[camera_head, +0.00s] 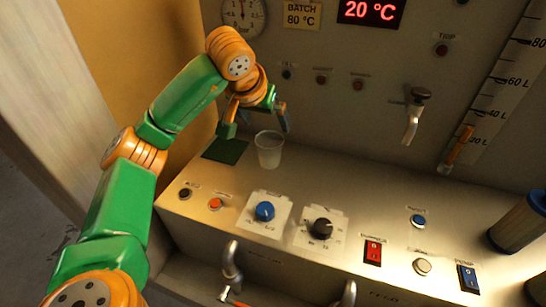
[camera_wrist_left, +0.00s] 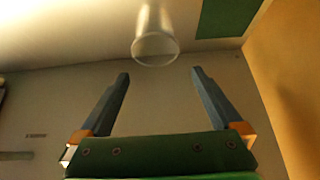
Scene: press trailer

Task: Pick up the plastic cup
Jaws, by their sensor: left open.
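The clear plastic cup (camera_head: 269,151) stands upright on the grey console ledge beside a dark green mat (camera_head: 222,151). My left gripper (camera_head: 255,126) is open and empty, with its fingers just above and behind the cup's rim. In the left wrist view, the cup (camera_wrist_left: 156,42) lies past the fingertips, centred between the two spread fingers (camera_wrist_left: 160,74), and nothing is between the jaws. I cannot tell whether a finger touches the cup. My right gripper is not in view.
In front of the cup are a blue knob (camera_head: 265,211), a black knob (camera_head: 322,228) and a red switch (camera_head: 373,251). A tap (camera_head: 413,118) projects from the back panel. The ledge right of the cup is clear.

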